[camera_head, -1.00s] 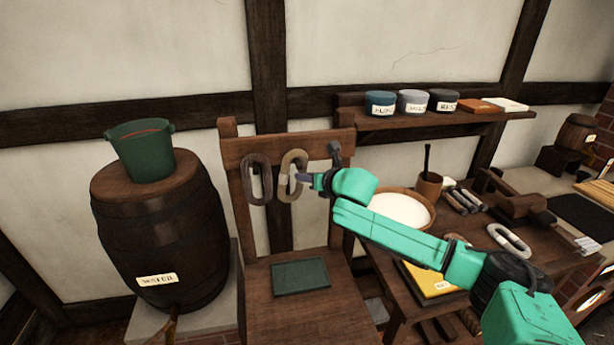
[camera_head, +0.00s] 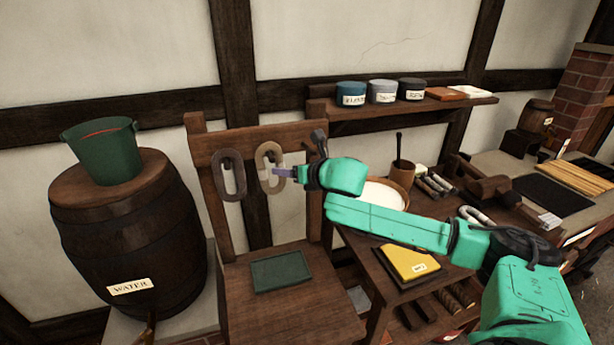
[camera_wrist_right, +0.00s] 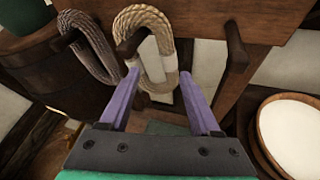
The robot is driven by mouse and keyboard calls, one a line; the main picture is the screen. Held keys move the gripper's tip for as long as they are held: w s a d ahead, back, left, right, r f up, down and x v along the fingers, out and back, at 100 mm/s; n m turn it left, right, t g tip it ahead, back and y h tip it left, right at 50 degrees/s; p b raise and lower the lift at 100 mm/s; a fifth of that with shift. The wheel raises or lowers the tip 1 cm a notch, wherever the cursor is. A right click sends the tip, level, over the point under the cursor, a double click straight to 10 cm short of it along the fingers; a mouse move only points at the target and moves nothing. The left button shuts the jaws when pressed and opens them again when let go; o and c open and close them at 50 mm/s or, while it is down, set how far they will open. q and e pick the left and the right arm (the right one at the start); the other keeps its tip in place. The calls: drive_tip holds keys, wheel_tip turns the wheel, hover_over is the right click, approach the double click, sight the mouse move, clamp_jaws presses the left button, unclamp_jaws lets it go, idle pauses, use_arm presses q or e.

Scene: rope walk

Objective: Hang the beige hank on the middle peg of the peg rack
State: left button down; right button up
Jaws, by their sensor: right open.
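The beige hank (camera_head: 268,160) hangs as a loop on the middle peg of the wooden peg rack (camera_head: 286,133). In the right wrist view, the top of the beige hank (camera_wrist_right: 143,18) loops over that peg, and its pale binding shows on the right strand. My right gripper (camera_wrist_right: 159,74) is open, its purple fingers apart in front of the hank's lower part. In the head view, the right gripper (camera_head: 280,172) is beside the hank's right side; contact cannot be told. A grey-brown hank (camera_head: 230,175) hangs on the left peg. The right peg (camera_wrist_right: 236,48) is bare. My left gripper is out of view.
A green bucket (camera_head: 103,150) stands on a water barrel (camera_head: 130,245) at left. A dark green slab (camera_head: 280,270) lies below the rack. A round pan with white contents (camera_head: 384,194) and a pale hank (camera_head: 474,216) are on the bench at right. A shelf with pots (camera_head: 350,92) is above.

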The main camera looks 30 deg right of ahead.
drive_tip(key=a+b+v, duration=0.1)
drive_tip(key=b+v, duration=0.3)
drive_tip(key=v, duration=0.5)
drive_tip(key=s+a+f+m+g, duration=0.2)
drive_tip(key=a+f+m, duration=0.4)
drive_tip(key=f+m, duration=0.3)
drive_tip(key=s+a+f+m+g, duration=0.1)
drive_tip(key=s+a+f+m, duration=0.2)
drive_tip(key=a+f+m, duration=0.6)
drive_tip(key=s+d+f+m+g+h, duration=0.1)
drive_tip(key=s+d+f+m+g, duration=0.25)
drive_tip(key=s+f+m, duration=0.5)
drive_tip(key=s+d+f+m+g, duration=0.35)
drive_tip(key=s+f+m, duration=0.35)
drive_tip(key=s, duration=0.3)
wheel_tip(320, 180, down, 21)
drive_tip(key=n+g, duration=0.1)
drive_tip(key=s+d+f+g, duration=0.1)
drive_tip(key=s+d+f, duration=0.1)
drive_tip(key=s+f, duration=1.4)
drive_tip(key=shift+s+d+f+g, duration=0.2)
drive_tip(key=shift+s+d+g, duration=0.1)
drive_tip(key=shift+s, duration=0.8)
